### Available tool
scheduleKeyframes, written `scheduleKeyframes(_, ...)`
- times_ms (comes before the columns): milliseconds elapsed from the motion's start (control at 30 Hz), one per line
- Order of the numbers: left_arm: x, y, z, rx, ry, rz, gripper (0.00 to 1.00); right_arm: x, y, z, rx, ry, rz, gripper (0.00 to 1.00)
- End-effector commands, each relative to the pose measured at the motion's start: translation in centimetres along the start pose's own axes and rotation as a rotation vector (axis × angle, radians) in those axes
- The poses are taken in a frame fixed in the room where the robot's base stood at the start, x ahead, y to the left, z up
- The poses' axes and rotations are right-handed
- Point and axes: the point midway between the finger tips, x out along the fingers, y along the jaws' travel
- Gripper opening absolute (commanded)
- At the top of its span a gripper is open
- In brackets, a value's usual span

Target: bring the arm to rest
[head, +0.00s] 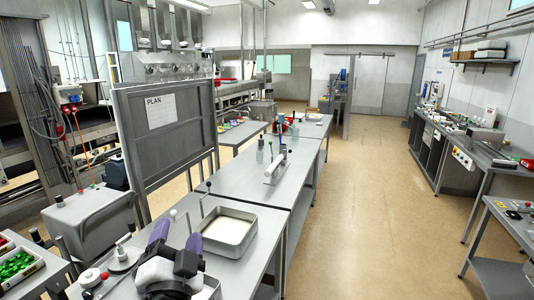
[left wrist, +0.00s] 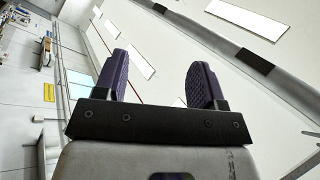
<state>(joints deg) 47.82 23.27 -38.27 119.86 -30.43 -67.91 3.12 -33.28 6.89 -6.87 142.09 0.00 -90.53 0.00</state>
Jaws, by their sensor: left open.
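My left gripper (head: 174,236) stands at the bottom of the head view, in front of the near workbench, with its purple-padded fingers pointing up. The left wrist view shows the same gripper (left wrist: 158,72) open, with a wide empty gap between the two ribbed purple pads. Ceiling and walls show behind the fingers there, and nothing touches them. My right gripper is in neither view.
A metal tray (head: 244,240) with pale contents lies on the near bench (head: 273,203), just right of my gripper. A grey board marked PLAN (head: 143,150) stands behind, left. A grey box (head: 85,222) is at left. Open floor (head: 350,230) runs along the right.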

Motion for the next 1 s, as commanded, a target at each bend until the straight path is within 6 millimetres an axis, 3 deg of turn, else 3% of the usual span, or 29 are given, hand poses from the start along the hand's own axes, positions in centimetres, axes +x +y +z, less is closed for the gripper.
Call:
scheduleKeyframes(100, -5.0, 3.8, 6.3, -0.140, -0.288, 0.255, 0.64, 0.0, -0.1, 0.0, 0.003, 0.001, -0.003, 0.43)
scheduleKeyframes(200, -9.6, 6.6, 10.0, -0.252, -0.444, 0.430, 0.64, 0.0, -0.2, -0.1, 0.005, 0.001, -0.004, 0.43)
scheduleKeyframes(400, -17.8, 10.3, 15.2, -0.424, -0.606, 0.629, 0.64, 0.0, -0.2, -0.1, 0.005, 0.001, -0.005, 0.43)
scheduleKeyframes(567, -24.3, 12.1, 20.0, -0.495, -0.775, 0.679, 0.64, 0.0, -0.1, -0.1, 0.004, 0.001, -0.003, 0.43)
scheduleKeyframes(700, -30.7, 14.0, 24.1, -0.515, -0.954, 0.723, 0.64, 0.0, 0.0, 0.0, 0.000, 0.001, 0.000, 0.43)
scheduleKeyframes(800, -35.0, 15.1, 26.2, -0.514, -1.063, 0.760, 0.64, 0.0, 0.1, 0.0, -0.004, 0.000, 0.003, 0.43)
scheduleKeyframes(1000, -42.2, 16.6, 28.1, -0.497, -1.217, 0.839, 0.64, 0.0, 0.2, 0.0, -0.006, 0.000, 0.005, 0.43)
